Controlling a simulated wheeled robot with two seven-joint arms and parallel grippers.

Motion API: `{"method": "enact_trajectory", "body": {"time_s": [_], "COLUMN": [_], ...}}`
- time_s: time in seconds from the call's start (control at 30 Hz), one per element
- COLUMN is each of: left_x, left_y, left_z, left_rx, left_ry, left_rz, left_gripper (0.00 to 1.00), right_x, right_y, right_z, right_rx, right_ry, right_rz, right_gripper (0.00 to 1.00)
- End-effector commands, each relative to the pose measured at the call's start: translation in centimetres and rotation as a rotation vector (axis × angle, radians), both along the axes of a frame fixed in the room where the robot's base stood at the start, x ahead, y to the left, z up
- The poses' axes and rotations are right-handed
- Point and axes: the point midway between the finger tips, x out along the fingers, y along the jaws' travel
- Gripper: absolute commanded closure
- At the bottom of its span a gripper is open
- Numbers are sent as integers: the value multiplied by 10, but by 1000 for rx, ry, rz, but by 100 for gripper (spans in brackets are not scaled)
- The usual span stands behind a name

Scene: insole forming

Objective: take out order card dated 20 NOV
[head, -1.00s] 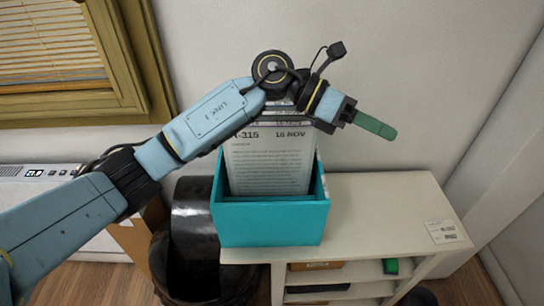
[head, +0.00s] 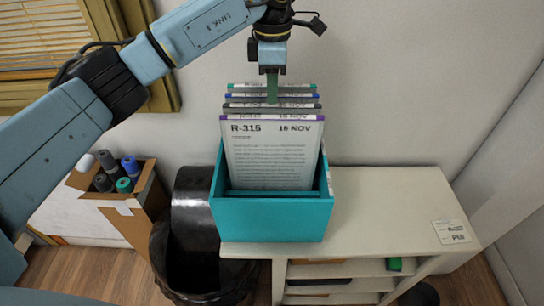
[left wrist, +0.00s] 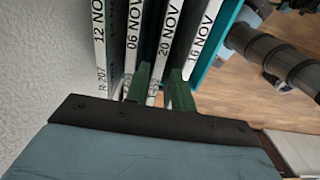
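A teal box (head: 272,220) stands on a cream shelf unit and holds several upright cards one behind another. The front card (head: 270,160) reads R-315, 16 NOV. In the left wrist view the top labels read 12 NOV (left wrist: 98,20), 06 NOV (left wrist: 134,25), 20 NOV (left wrist: 167,35) and 16 NOV (left wrist: 203,30). My left gripper (head: 272,95) points down at the card tops. In the left wrist view its green fingers (left wrist: 160,88) are apart, one on each side of the 20 NOV card's top edge. Contact cannot be told. My right gripper is out of view.
The shelf top (head: 385,205) is clear right of the box, apart from a flat label (head: 450,231). A black bin (head: 195,235) stands left of the shelf. A cardboard box with rolls (head: 120,190) is farther left. The wall is close behind the cards.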

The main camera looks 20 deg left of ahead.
Motion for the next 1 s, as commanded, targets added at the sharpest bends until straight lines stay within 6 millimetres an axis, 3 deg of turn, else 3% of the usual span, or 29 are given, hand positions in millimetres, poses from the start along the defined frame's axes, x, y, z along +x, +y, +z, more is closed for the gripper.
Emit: {"method": "enact_trajectory", "body": {"time_s": [0.27, 0.53, 0.83, 1.0], "left_x": [-1, -1, 0, 0], "left_y": [0, 1, 1, 1], "left_z": [-24, -61, -66, -66], "left_rx": [-2, -2, -3, -2], "left_ry": [3, 2, -2, -2], "left_rz": [0, 0, -1, -1], "left_gripper": [75, 75, 75, 98], "right_x": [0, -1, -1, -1], "right_y": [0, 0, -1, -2], "right_z": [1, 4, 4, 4], "right_rx": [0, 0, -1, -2], "right_ry": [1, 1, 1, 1], "right_rz": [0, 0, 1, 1], "right_gripper": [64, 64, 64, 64]}}
